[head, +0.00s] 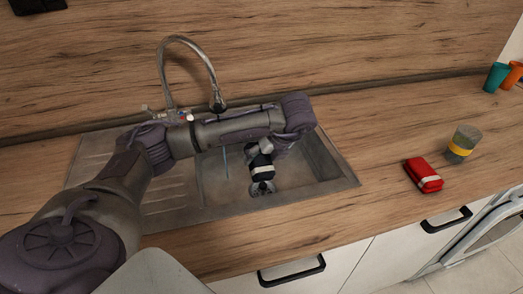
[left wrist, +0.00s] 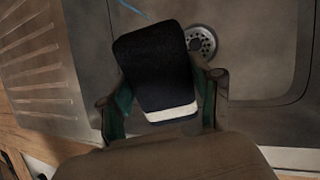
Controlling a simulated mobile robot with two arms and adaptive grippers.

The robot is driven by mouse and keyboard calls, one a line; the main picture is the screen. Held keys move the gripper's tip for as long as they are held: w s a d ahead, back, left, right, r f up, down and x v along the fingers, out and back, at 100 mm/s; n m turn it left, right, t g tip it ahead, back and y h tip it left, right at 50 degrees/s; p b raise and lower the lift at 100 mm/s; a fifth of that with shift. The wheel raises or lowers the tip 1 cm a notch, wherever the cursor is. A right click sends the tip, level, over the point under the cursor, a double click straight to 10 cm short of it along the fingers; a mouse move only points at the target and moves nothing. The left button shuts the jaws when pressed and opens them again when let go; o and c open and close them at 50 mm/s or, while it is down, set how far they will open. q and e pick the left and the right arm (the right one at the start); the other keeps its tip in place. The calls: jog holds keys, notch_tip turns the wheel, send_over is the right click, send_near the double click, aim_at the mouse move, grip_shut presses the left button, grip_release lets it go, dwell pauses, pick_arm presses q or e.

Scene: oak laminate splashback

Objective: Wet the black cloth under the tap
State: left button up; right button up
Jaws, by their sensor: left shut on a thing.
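The black cloth (left wrist: 155,65), folded with a white stripe, is between the fingers of my left gripper (left wrist: 163,98) in the left wrist view. The gripper is shut on it. In the head view, the cloth (head: 262,163) hangs below my left wrist inside the sink basin (head: 325,160), near the drain. The curved metal tap (head: 190,42) stands behind the sink. A thin blue water stream (head: 225,160) falls to the left of the cloth, apart from it; my arm hides its upper part. My right gripper is not in view.
The drain (left wrist: 201,40) lies beyond the cloth. A ribbed drainboard (head: 95,165) is left of the basin. On the right counter are a red folded cloth (head: 422,174), a grey item with a yellow band (head: 464,142), and teal (head: 496,77) and orange (head: 513,75) cups.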

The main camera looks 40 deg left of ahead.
aim_at(244, 151)
pick_arm(q)
jog(key=shift+w+a+f, duration=0.15)
jog(key=shift+f, duration=0.05)
jog(key=shift+s+a+b, duration=0.25)
jog(key=shift+a+b, duration=0.2)
jog(key=shift+a, duration=0.05)
jog(key=shift+s+a+b, duration=0.2)
jog(key=shift+a+b, duration=0.2)
jog(key=shift+a, duration=0.05)
jog(key=a, duration=0.3)
jog(key=shift+w+a+f, duration=0.25)
jog(key=shift+f, duration=0.05)
jog(key=a+f+b, duration=0.1)
jog(key=a+b, duration=0.2)
jog(key=a, duration=0.5)
jog(key=shift+w+f, duration=0.25)
jog(key=shift+w, duration=0.05)
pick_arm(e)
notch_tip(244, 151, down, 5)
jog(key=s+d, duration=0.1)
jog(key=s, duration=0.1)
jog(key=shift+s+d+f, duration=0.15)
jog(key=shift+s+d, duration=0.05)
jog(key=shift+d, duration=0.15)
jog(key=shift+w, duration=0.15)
pick_arm(q)
jog(key=shift+d, duration=0.15)
